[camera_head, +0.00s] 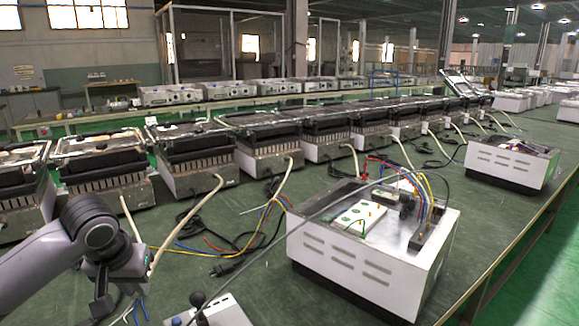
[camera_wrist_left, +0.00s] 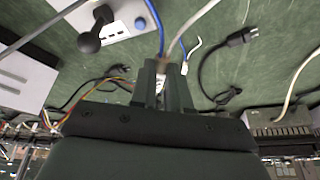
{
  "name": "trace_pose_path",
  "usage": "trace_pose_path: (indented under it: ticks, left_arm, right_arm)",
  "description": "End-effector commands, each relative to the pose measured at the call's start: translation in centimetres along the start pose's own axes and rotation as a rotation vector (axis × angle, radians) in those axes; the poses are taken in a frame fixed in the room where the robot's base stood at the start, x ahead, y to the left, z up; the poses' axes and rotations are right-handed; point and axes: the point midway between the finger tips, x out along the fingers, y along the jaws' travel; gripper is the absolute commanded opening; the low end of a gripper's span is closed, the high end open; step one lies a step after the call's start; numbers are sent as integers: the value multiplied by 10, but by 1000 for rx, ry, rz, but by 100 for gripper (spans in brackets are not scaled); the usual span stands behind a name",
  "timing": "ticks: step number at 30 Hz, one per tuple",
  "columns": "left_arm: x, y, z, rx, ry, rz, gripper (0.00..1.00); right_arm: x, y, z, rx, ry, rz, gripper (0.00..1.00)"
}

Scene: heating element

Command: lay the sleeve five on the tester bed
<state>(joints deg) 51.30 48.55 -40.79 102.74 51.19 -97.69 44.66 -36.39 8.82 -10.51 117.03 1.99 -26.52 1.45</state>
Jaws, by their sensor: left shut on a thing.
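My left gripper (camera_head: 108,303) hangs low over the near left of the green bench, pointing down. In the left wrist view its fingers (camera_wrist_left: 162,85) are shut on a small pale sleeve (camera_wrist_left: 162,68), mostly hidden between them. A blue lead and a whitish lead run out from there. A white box with a black knob lever and a blue button (camera_head: 208,312) sits on the bench right of the gripper; it also shows in the left wrist view (camera_wrist_left: 122,22). I cannot tell for sure whether it is the tester bed. My right gripper is not in view.
A large white instrument box (camera_head: 372,250) with colored wires stands right of center. A black plug cable (camera_head: 235,262) and loose wires lie on the bench. A row of heater units (camera_head: 195,165) runs along the back.

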Motion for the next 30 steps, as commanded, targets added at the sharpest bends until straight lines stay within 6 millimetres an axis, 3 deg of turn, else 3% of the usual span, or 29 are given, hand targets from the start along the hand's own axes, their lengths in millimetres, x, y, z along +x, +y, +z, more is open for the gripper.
trace_pose_path:
  ticks: [1,6,14,30]
  left_arm:
    - [-4,18,13,31,2,14,0]
    - [-16,60,53,95,7,45,0]
    - [-34,95,99,158,16,88,0]
    - [-106,93,71,155,15,87,0]
  right_arm:
    - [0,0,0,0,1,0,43]
    - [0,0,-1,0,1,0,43]
    - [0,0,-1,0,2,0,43]
    - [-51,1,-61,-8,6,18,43]
